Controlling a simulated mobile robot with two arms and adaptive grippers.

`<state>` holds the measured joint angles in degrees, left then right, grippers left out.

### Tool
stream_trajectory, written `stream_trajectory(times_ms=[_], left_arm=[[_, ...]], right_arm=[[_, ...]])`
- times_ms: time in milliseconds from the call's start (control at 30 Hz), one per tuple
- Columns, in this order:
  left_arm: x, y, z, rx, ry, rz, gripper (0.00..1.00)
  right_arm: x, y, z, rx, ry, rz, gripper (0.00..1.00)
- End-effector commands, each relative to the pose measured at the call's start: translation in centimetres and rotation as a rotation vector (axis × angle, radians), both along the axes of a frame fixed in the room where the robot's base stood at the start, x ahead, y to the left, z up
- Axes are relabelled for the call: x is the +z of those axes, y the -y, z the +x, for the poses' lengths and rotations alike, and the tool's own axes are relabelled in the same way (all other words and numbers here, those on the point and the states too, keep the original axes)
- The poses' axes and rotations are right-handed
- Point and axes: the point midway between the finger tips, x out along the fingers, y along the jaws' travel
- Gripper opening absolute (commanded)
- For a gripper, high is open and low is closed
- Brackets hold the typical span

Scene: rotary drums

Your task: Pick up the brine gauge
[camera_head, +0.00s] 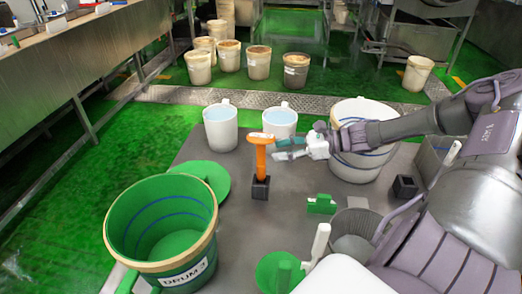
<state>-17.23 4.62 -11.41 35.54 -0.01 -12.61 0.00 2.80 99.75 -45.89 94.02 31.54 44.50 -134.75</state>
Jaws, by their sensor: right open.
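An orange T-shaped tool, which looks like the brine gauge (261,154), stands upright in a small black holder (261,188) on the grey platform. My right gripper (285,149) reaches in from the right with its fingers pointing left, close to the gauge's upper shaft. Its fingers are open, with nothing seen between them. I cannot tell whether a fingertip touches the shaft. My left gripper is not in view.
A green drum marked DRUM 3 (160,228) stands at front left, with a green lid (200,178) behind it. Two white jugs with blue liquid (220,129) stand behind the gauge. A large white bucket (357,164) is under my right arm. A small green block (321,204) lies nearby.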

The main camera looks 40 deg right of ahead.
Motion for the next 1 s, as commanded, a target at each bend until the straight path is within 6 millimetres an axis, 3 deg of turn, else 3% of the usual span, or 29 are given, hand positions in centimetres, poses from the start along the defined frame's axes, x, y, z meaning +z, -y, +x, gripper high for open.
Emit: stream_trajectory(times_ms=[600, 933, 1000], left_arm=[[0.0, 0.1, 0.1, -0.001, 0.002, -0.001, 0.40], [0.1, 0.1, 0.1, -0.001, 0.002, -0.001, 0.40], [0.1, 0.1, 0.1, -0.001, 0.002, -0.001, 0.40]], right_arm=[[-1.5, -3.4, 4.6, -0.002, 0.004, 0.001, 0.50], [-1.7, -3.6, 4.9, -0.003, 0.001, -0.001, 0.50], [-1.7, -3.6, 4.9, -0.003, 0.001, -0.001, 0.40]])
